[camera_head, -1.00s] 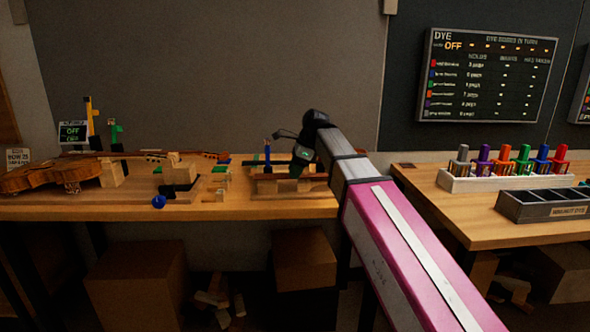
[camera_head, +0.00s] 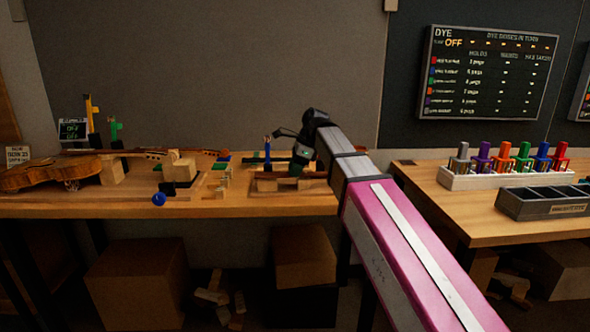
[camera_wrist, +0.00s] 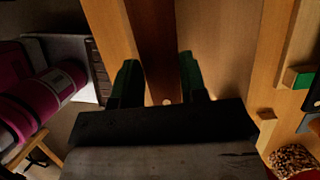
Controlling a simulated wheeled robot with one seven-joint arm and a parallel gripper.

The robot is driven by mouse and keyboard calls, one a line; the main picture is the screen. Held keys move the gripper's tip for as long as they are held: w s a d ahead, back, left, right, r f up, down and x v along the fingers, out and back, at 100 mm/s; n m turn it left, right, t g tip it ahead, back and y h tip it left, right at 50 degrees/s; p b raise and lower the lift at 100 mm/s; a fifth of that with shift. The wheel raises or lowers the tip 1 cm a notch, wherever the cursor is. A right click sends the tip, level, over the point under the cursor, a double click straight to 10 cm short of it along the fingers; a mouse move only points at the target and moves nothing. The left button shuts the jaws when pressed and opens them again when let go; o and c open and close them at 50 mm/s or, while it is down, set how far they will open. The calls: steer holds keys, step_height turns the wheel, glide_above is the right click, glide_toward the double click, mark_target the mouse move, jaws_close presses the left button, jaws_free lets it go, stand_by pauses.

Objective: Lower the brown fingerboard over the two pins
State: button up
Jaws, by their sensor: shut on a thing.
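My gripper (camera_wrist: 160,82) has two dark green fingers, shut on a long brown strip, the fingerboard (camera_wrist: 157,45). In the wrist view the strip runs away from me between the fingers, over or beside paler wood. A small pale round spot shows near its close end; I cannot tell whether it is a pin or a hole. In the head view my gripper (camera_head: 299,163) is low over a wooden fixture (camera_head: 264,188) on the bench. I cannot make out the two pins, nor whether the fingerboard touches anything below.
A violin body (camera_head: 45,176) lies at the bench's left. A wooden block (camera_head: 180,166), a blue ball (camera_head: 159,199) and small pieces stand between it and my gripper. The right table (camera_head: 455,218) holds a rack of coloured items (camera_head: 505,181) and a dark divided tray (camera_head: 545,203).

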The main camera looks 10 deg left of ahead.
steer(key=shift+f, duration=0.4)
stand_by(0.6)
steer(key=o, duration=1)
steer(key=shift+o, duration=0.2)
steer(key=v, duration=1.1)
steer(key=shift+f, duration=0.1)
